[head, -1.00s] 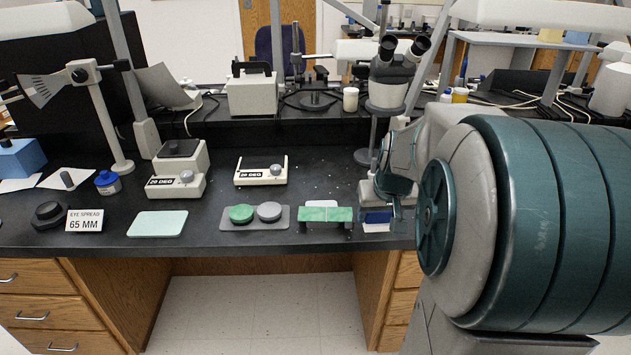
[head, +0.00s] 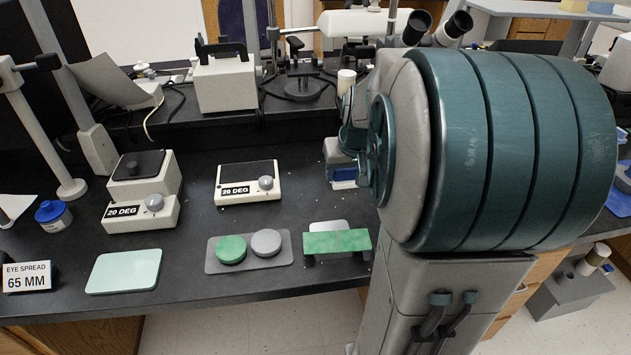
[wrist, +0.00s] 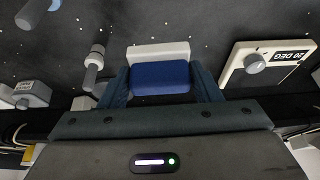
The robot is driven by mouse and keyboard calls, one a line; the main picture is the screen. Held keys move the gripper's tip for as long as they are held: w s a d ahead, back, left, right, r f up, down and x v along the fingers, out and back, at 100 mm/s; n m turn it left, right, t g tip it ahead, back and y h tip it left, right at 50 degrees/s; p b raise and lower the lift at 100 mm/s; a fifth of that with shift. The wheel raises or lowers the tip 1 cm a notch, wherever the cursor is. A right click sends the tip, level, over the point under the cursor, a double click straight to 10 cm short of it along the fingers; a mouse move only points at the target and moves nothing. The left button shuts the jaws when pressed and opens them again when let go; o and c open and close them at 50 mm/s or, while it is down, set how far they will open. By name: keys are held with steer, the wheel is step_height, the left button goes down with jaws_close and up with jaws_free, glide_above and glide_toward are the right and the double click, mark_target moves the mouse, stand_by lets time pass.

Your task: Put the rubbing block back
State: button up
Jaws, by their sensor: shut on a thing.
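The rubbing block looks to be the blue block with a white-grey strip (wrist: 160,77) held between my fingers in the wrist view. It also shows in the head view (head: 344,184), beyond and slightly right of the green-topped bridge (head: 337,241). My gripper (wrist: 161,82) is shut on it, one finger at each side. In the head view my arm hides most of the gripper. Whether the block touches the bench cannot be told.
On the black bench stand a pale green mat (head: 124,271), a grey tray (head: 213,264) with green and grey discs, and two 20 DEG devices (head: 248,183) (head: 140,207). A microscope (head: 430,27) is partly behind my arm. Bare bench lies between the devices and the front row.

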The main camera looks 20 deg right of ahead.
steer(key=w+f, duration=0.2)
steer(key=w, duration=0.1)
steer(key=w+a+f, duration=0.1)
steer(key=w+f, duration=0.1)
steer(key=w, duration=0.1)
steer(key=w+f, duration=0.2)
steer(key=w, duration=0.2)
steer(key=shift+a+f, duration=0.1)
steer(key=shift+a, duration=0.15)
steer(key=shift+f+b, duration=0.5)
steer(key=shift+f, duration=1.45)
steer(key=shift+f, duration=0.2)
steer(key=o, duration=0.9)
steer(key=shift+o, duration=0.2)
